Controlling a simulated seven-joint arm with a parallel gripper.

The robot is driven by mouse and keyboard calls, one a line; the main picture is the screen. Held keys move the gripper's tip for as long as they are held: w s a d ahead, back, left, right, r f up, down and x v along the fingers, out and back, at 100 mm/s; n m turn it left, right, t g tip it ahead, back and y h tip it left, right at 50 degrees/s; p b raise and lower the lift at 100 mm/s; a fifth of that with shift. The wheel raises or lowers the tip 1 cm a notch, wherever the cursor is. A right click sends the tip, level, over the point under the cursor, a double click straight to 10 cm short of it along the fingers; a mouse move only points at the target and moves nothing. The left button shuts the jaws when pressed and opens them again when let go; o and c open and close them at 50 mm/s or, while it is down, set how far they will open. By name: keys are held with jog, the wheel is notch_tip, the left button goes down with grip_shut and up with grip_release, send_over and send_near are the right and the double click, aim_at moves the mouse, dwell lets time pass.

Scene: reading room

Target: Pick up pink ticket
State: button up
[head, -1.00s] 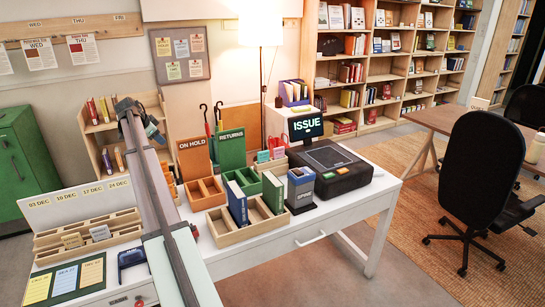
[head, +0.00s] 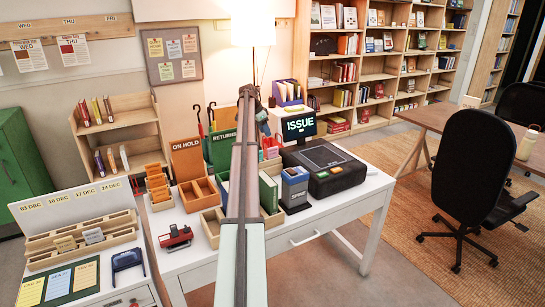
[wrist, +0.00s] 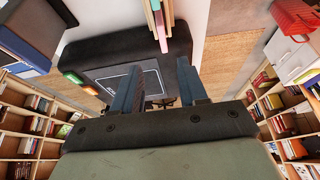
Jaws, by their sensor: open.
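The pink ticket (wrist: 161,32) shows in the wrist view at the top centre, as a thin pink strip at the end of a pale wooden holder (wrist: 151,18), next to a green strip (wrist: 168,12). In the head view, pinkish cards (head: 272,143) stand at the back of the desk, just left of the ISSUE screen; my arm partly covers that area. My gripper (wrist: 160,90) is open and empty in the wrist view. Its two blue fingers are apart, with the black desk machine behind them. The ticket is beyond the fingertips, not between them. In the head view the gripper (head: 264,122) is small, above the back of the desk.
The black machine (head: 325,168) and ISSUE screen (head: 299,125) stand right of the cards. The green RETURNS board (head: 222,150), ON HOLD board (head: 187,158) and wooden trays stand left. A lamp (head: 253,33) rises behind.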

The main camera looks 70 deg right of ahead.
send_over(274, 151)
jog(key=w+a, duration=0.1)
notch_tip(274, 151, down, 8)
jog(key=shift+w+x, duration=0.2)
jog(key=shift+x, duration=1.2)
jog(key=shift+w+x, duration=0.2)
jog(key=shift+x, duration=1.15)
jog(key=shift+f, duration=0.15)
grip_shut()
